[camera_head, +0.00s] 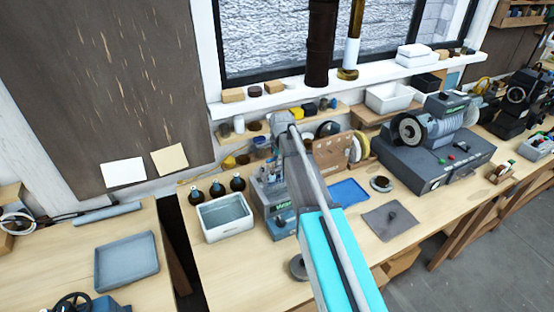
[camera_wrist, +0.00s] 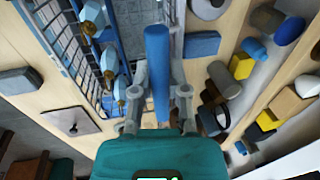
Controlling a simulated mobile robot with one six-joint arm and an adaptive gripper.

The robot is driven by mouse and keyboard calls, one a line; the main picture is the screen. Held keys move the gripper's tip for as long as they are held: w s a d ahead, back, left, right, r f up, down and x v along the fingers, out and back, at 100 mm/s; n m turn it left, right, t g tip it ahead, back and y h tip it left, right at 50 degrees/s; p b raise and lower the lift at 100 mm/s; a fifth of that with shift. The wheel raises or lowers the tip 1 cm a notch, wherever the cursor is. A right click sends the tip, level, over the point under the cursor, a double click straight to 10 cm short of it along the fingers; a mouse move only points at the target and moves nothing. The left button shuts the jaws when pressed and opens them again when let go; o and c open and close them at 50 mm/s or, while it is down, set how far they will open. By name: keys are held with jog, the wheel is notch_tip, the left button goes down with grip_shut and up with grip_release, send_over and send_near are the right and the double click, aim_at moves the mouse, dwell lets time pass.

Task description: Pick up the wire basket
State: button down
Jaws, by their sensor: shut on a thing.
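The wire basket (camera_wrist: 66,45) shows in the wrist view as a dark wire grid at the upper left, with several pale, brass-tipped parts at it. A thick blue handle (camera_wrist: 157,45) stands between my fingers. My gripper (camera_wrist: 158,88) is shut on this handle, one finger on each side. In the head view my arm covers much of the area around the gripper, and the handle is hard to make out there. I cannot tell whether the basket is clear of the bench.
A pale bin (camera_head: 226,217) and several dark bottles (camera_head: 217,188) stand left of my arm. A blue tray (camera_head: 348,192) and a grey mat (camera_head: 391,219) lie to its right. A large grey machine (camera_head: 435,150) stands farther right. The bench's front is mostly clear.

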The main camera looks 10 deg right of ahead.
jog(key=shift+r+p, duration=2.65)
jog(key=shift+r, duration=0.45)
jog(key=shift+f, duration=0.1)
